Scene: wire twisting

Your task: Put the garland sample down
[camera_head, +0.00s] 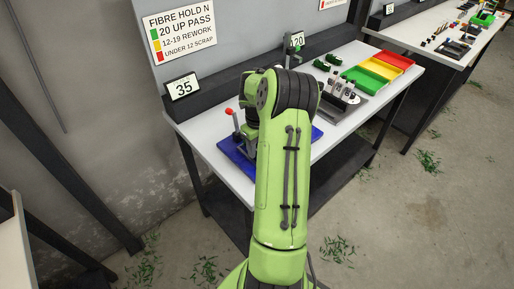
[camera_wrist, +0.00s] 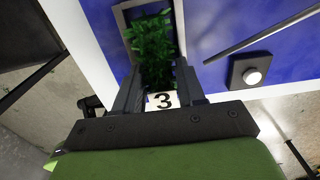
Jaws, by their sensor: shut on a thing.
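In the wrist view, my gripper (camera_wrist: 160,88) is shut on a bushy green garland sample (camera_wrist: 152,45). A white tag with a black 3 (camera_wrist: 162,100) shows between the fingers, at the near end of the sample. The sample lies within or over a grey rectangular frame (camera_wrist: 181,22) on a blue surface (camera_wrist: 225,25); I cannot tell whether it touches the bottom. In the head view, my arm hides the gripper and the sample.
A blue base (camera_head: 232,157) with a red-knobbed lever (camera_head: 229,112) stands on the white bench (camera_head: 205,133). Green, yellow and red trays (camera_head: 382,67) stand at the far right. A display reading 35 (camera_head: 183,87) is at the back. A round white button (camera_wrist: 252,77) and a rod are beside the frame.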

